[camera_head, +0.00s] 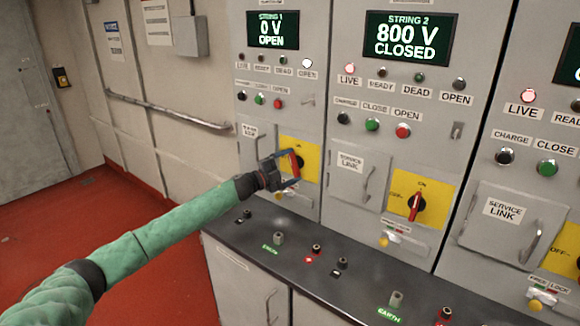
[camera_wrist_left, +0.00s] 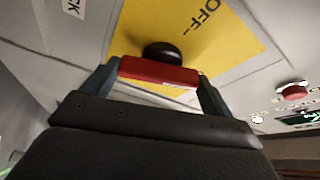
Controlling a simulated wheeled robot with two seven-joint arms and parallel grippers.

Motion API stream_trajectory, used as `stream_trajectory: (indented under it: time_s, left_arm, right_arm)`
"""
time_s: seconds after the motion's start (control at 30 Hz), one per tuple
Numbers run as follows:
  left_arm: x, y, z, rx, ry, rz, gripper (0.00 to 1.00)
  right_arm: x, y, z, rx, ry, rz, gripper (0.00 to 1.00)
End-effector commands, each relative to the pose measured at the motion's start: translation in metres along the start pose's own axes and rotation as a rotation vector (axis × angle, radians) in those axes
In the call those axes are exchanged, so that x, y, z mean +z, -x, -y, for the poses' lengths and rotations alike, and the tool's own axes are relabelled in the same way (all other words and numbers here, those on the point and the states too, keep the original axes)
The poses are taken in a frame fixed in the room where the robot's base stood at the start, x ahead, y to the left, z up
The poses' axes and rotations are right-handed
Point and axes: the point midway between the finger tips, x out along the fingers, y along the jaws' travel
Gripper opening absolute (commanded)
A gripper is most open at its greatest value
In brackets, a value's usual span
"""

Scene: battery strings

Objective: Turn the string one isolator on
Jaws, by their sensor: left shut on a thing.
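The string one isolator is a red handle (camera_wrist_left: 158,71) on a black hub (camera_wrist_left: 162,52) in front of a yellow plate (camera_head: 312,151). The plate also shows in the left wrist view (camera_wrist_left: 228,32), with "OFF" printed on it. My left gripper (camera_head: 288,163) is at this handle with its fingers on both ends, shut on it. The gripper and arm hide part of the handle in the head view, so its exact angle is hard to tell there. The string 1 display (camera_head: 272,31) reads 0 V OPEN. My right gripper is not in view.
The string 2 isolator (camera_head: 414,206) sits on its own yellow plate to the right, under a display (camera_head: 408,40) reading 800 V CLOSED. A dark ledge (camera_head: 300,262) with terminals runs below the panels. A handrail (camera_head: 165,111) is on the left wall. Red floor is open at left.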

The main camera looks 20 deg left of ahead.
Motion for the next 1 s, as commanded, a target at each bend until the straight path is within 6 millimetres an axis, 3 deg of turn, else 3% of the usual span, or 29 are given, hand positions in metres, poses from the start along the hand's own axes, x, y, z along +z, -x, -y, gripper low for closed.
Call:
stream_trajectory:
  time_s: [0.5, 1.0]
  left_arm:
    - [-0.001, 0.000, 0.002, 0.121, -0.288, 0.000, 0.64]
    - [0.000, 0.000, -0.001, 0.141, -0.333, 0.000, 0.64]
  right_arm:
    - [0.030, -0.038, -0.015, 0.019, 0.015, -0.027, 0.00]
    - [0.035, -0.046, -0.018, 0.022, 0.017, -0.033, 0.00]
